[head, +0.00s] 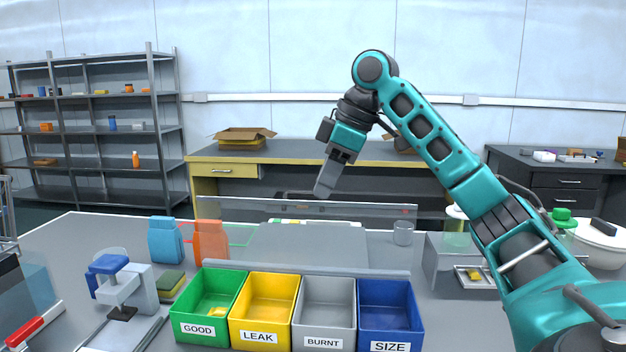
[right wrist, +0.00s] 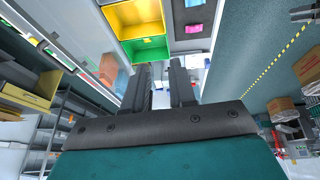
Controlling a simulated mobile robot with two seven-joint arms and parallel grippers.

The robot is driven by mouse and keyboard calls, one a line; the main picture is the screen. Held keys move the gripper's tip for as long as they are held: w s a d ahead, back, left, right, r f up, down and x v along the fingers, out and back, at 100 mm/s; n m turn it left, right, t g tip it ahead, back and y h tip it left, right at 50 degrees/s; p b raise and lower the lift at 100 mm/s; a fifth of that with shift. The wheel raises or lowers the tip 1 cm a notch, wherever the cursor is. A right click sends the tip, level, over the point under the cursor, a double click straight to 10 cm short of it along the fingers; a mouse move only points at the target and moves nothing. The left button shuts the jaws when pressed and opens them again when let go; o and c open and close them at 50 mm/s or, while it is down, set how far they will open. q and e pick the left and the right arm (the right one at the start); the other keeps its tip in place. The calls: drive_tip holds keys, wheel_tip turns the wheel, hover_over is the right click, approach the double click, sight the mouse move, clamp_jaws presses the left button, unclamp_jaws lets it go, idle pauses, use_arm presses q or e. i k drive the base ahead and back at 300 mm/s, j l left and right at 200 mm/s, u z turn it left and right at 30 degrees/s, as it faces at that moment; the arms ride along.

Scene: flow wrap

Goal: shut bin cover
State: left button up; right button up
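A clear panel (head: 230,211), which looks like the bin cover, stands raised behind the row of bins. Its top edge runs across the head view. The bins below are uncovered: green GOOD (head: 205,308), yellow LEAK (head: 262,312), grey BURNT (head: 323,315) and blue SIZE (head: 389,318). My right gripper (head: 324,187) points down at the panel's top edge; I cannot tell whether it touches. In the right wrist view its fingers (right wrist: 166,84) stand apart with nothing visible between them. My left gripper is not in view.
A blue pouch (head: 165,241) and an orange pouch (head: 211,242) stand left behind the bins. A blue-and-white press (head: 122,285) stands at front left. A glass (head: 403,233) stands at right. A yellow workbench (head: 225,175) and shelves (head: 95,125) are farther back.

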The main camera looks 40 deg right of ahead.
sight(322, 203)
drive_tip(key=i+l, duration=0.3)
drive_tip(key=l, duration=0.15)
drive_tip(key=i+l, duration=0.3)
drive_tip(key=l, duration=0.2)
